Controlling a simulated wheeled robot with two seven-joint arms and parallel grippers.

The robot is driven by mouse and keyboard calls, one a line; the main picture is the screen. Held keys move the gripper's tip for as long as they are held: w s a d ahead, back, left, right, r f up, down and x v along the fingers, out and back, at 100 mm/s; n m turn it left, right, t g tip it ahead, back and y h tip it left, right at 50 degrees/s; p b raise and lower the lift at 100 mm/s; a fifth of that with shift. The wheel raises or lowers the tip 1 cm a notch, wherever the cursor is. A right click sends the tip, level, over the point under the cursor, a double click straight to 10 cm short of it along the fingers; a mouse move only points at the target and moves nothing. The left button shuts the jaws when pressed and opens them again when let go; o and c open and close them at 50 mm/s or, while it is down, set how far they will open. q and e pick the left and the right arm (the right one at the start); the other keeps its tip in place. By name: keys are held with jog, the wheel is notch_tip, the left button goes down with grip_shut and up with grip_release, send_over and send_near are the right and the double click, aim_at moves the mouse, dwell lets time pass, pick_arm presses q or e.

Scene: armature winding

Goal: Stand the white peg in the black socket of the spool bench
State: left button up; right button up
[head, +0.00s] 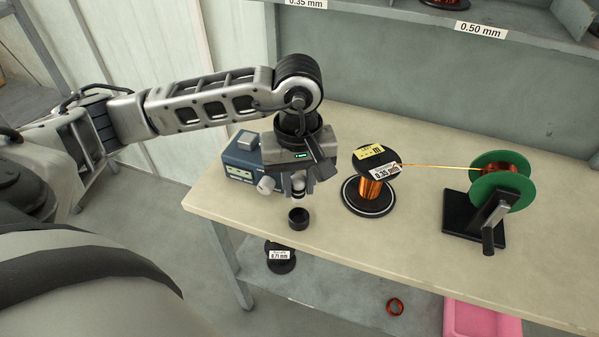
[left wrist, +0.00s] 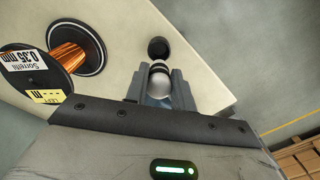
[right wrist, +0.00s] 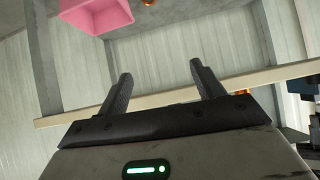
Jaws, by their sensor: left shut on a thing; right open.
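The white peg (left wrist: 159,86), with dark bands near its end, is held between the fingers of my left gripper (left wrist: 160,76). In the head view, the peg (head: 298,182) hangs below the left gripper (head: 299,188), its upper part hidden by the fingers. The black socket (head: 299,219) is a short round cup near the front edge of the spool bench (head: 345,232). The peg's lower end appears above the socket and apart from it. The socket also shows just beyond the peg in the left wrist view (left wrist: 158,47). My right gripper (right wrist: 161,76) is open and empty, below the bench.
A blue device (head: 240,158) stands left of the gripper. A copper spool (head: 370,190) stands right of the socket, its wire running to a green spool (head: 502,180) on a black stand. A pink bin (head: 480,318) is on the lower shelf.

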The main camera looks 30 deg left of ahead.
aim_at(299, 198)
pick_arm(q)
jog(key=shift+f+b, duration=0.6)
jog(key=shift+f, duration=1.25)
pick_arm(e)
jog(key=shift+w+a+f, duration=0.2)
jog(key=shift+f, duration=0.05)
jog(key=shift+s+f, duration=0.15)
pick_arm(q)
jog(key=shift+b, duration=0.3)
pick_arm(e)
jog(key=shift+f, duration=0.15)
pick_arm(q)
jog(key=shift+f+b, duration=0.1)
jog(key=shift+b, duration=0.2)
pick_arm(e)
jog(key=shift+d+f, duration=0.1)
jog(key=shift+f, duration=0.25)
jog(key=shift+r, duration=0.1)
pick_arm(q)
jog(key=shift+f+b, duration=0.45)
jog(key=shift+b, duration=0.2)
pick_arm(e)
jog(key=shift+f, duration=0.3)
